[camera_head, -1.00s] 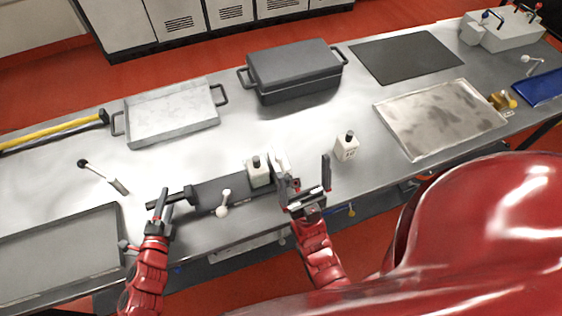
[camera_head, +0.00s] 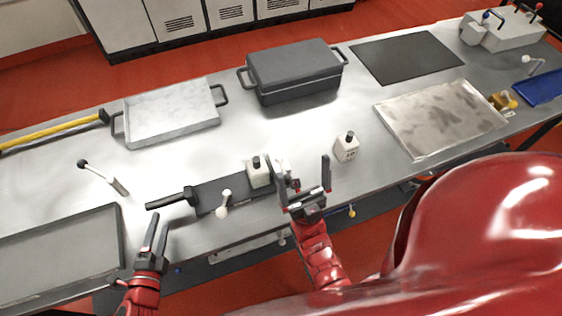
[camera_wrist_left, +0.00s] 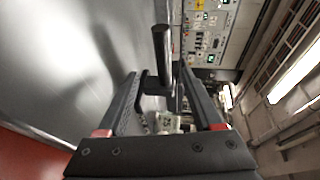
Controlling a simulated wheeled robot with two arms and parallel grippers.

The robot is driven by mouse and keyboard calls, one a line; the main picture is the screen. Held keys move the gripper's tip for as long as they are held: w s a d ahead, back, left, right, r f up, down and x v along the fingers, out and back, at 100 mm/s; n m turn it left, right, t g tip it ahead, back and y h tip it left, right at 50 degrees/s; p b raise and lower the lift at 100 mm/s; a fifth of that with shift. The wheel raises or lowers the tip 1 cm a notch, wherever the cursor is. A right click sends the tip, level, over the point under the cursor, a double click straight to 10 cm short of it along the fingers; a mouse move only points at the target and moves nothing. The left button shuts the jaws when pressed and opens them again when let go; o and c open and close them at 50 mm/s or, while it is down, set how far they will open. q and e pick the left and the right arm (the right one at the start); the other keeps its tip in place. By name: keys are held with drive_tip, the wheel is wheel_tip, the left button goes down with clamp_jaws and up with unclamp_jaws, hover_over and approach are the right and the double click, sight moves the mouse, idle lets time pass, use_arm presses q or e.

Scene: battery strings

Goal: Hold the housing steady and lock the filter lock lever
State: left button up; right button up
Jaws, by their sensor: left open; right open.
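The housing (camera_head: 217,194) is a dark, flat, long body near the table's front edge. A black handle (camera_head: 168,202) sticks out from its left end and also shows ahead in the left wrist view (camera_wrist_left: 164,58). A white ball-ended lever (camera_head: 224,203) stands at its front side. I cannot tell which of these is the filter lock lever. A white block with a black knob (camera_head: 258,172) is at its right end. My left gripper (camera_head: 159,218) is open and empty, in front of the handle and apart from it. My right gripper (camera_head: 304,172) is open at the housing's right end; contact is unclear.
A second white block (camera_head: 346,148) stands right of my right gripper. A ball-ended lever (camera_head: 100,175) lies behind left, and a grey tray (camera_head: 122,235) is at the front left. A lidded dark box (camera_head: 295,68) and a light tray (camera_head: 170,115) stand behind.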

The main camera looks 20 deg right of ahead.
use_arm(q)
drive_tip(key=p+v, duration=0.2)
drive_tip(key=v, duration=0.6)
drive_tip(key=shift+s, duration=0.35)
drive_tip(key=shift+a, duration=0.1)
